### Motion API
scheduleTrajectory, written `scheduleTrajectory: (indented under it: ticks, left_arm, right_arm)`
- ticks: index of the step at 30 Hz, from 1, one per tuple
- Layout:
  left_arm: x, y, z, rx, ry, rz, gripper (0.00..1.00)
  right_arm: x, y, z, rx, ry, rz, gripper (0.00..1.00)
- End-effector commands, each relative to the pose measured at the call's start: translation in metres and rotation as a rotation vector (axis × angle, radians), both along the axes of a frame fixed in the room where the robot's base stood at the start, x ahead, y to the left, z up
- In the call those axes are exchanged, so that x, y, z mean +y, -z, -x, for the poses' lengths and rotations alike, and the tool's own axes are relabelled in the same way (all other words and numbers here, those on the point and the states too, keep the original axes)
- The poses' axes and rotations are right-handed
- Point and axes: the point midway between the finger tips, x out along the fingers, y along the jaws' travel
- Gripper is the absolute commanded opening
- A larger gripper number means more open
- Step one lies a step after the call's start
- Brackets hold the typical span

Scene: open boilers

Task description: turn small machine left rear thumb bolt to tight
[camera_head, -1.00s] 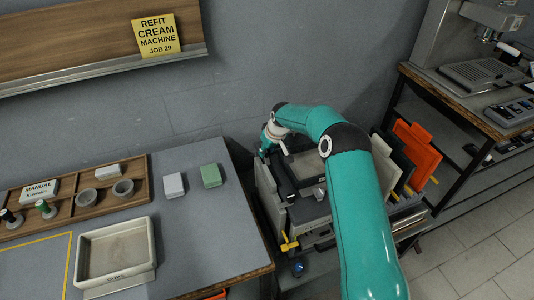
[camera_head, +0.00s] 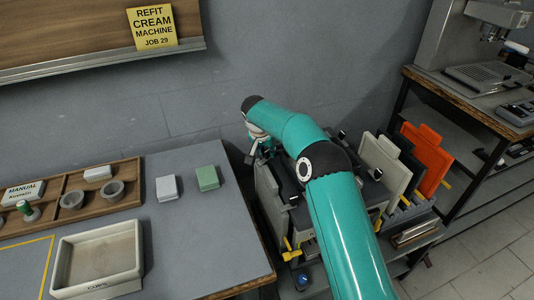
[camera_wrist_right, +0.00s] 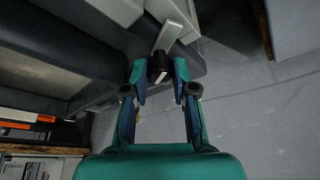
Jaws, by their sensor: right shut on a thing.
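The small machine (camera_head: 270,195) is a grey and black unit on a low stand right of the workbench, partly hidden behind my right arm. My right gripper (camera_head: 254,156) is at its rear left corner. In the right wrist view, my right gripper (camera_wrist_right: 160,78) is shut on a small black thumb bolt (camera_wrist_right: 158,63) at the machine's dark edge, with a fingertip on each side. A pale grey flat bar (camera_wrist_right: 174,36) lies just beyond the bolt. The bolt is too small and covered to make out in the head view. My left gripper is not in view.
The workbench (camera_head: 205,235) at left carries a pale tray (camera_head: 60,255), a wooden organiser, and white and green blocks. A yellow handle (camera_head: 290,248) sticks out at the machine's front. Upright panels, one orange (camera_head: 432,160), stand to its right. A wall is close behind.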

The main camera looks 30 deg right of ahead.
Motion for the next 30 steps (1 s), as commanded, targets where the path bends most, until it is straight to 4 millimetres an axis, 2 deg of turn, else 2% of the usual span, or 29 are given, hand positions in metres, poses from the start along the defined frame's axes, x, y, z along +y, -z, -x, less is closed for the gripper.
scheduleTrajectory:
  ticks: [9, 18, 30]
  left_arm:
    - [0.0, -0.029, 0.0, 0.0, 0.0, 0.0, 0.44]
    - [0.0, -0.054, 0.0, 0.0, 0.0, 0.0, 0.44]
    - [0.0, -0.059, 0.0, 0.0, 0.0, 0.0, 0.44]
  right_arm:
    - [0.001, -0.005, -0.002, 0.0, 0.278, -0.001, 0.0]
    - [0.001, -0.003, -0.003, -0.002, 0.444, -0.002, 0.0]
    - [0.001, 0.0, -0.002, -0.002, 0.498, -0.002, 0.0]
